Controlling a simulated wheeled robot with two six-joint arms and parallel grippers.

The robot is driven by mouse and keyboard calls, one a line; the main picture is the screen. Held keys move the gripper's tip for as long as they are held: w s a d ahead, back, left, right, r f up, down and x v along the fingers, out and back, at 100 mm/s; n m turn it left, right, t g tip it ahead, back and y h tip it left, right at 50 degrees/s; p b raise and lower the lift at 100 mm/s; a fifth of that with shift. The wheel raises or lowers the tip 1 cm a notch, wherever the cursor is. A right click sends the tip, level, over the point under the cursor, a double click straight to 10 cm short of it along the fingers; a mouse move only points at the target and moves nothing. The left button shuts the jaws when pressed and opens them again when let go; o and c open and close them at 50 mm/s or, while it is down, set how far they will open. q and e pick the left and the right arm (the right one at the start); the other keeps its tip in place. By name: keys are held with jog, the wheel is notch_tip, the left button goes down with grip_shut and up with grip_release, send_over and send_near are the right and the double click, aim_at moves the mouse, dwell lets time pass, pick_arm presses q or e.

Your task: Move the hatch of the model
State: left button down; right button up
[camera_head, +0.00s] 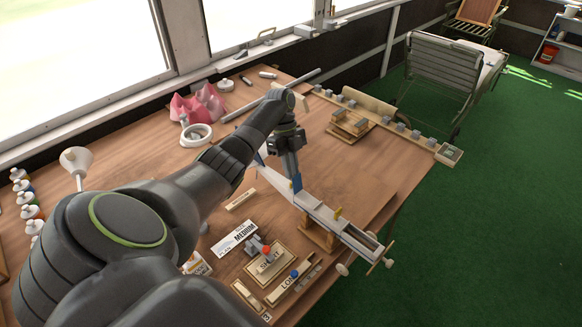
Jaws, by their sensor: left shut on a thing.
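The model (325,213) is a long, pale, narrow body on a wooden stand (318,236) near the table's right front edge. It has a small yellow piece on top, an open trough toward its near right end, and wheel-like discs there. I cannot clearly tell which part is the hatch. My left gripper (296,183) points down at the model's far left end, beside blue and white parts. It is shut on a part of the model there; the arm hides most of the hold. My right gripper is not in view.
Labelled blocks with red and blue knobs (268,262) lie in front of the model. A wooden block stack (351,125) and a long rail (415,133) stand at the back right. A pink model (198,103) and white ring (196,135) are at the back left. The table's right middle is clear.

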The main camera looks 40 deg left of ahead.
aim_at(299, 181)
pick_arm(q)
jog(key=shift+d+r+y+p, duration=0.3)
jog(key=shift+r+y+p, duration=0.1)
jog(key=shift+p, duration=0.4)
jog(key=d+y+p, duration=0.1)
jog(key=p, duration=0.1)
jog(key=d+y+p, duration=0.1)
jog(key=y+p, duration=0.1)
jog(key=p, duration=0.1)
jog(key=shift+s+d+r, duration=0.1)
jog(key=shift+d+r, duration=0.15)
jog(key=shift+r, duration=0.05)
jog(key=shift+d+f+n+t+y+p, duration=0.15)
jog(key=shift+d+y+p, duration=0.15)
jog(key=shift+y+p, duration=0.25)
jog(key=shift+d+r+n+t+y+p, duration=0.15)
jog(key=shift+d+y+p, duration=0.2)
jog(key=shift+y, duration=0.2)
jog(key=shift+d+f+y+p, duration=0.25)
jog(key=shift+y+p, duration=0.25)
jog(key=c, duration=1.4)
grip_release()
jog(key=shift+s, duration=0.1)
jog(key=shift+c, duration=0.2)
